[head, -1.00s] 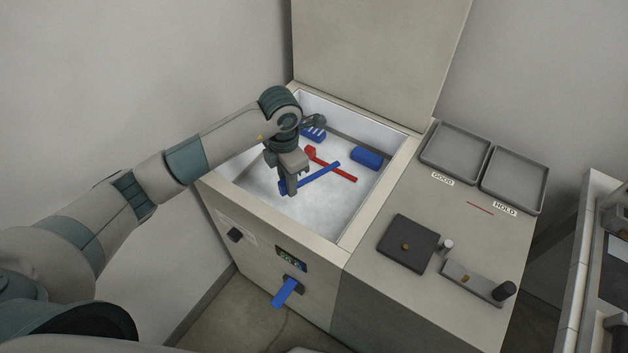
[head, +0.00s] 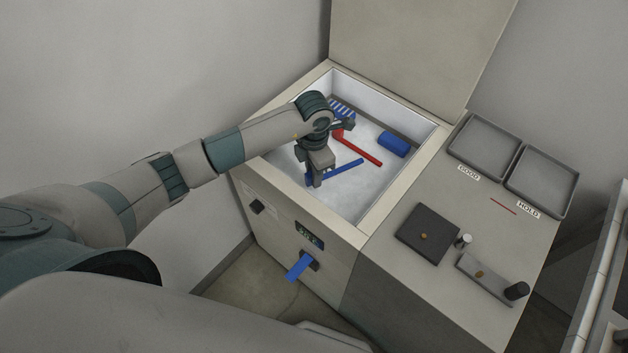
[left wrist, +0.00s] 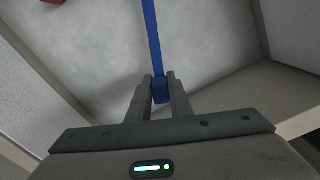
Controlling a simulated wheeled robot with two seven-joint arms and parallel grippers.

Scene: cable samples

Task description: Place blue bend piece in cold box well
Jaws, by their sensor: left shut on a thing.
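The blue bend piece (head: 346,169) is a long thin blue bar inside the open cold box well (head: 366,199). My left gripper (head: 314,182) reaches down into the well and is shut on the near left end of the piece. In the left wrist view, the fingers (left wrist: 160,88) hold the blue end, and the blue bar (left wrist: 151,35) runs away from them over the pale well floor. I cannot tell whether the piece touches the floor. My right gripper is not in view.
A red bar (head: 361,151), a blue cylinder (head: 393,144) and a blue slotted rack (head: 343,107) are in the well. The raised lid (head: 420,45) stands behind. Trays (head: 482,145), a dark block (head: 427,232) and small fixtures are on the right-hand top.

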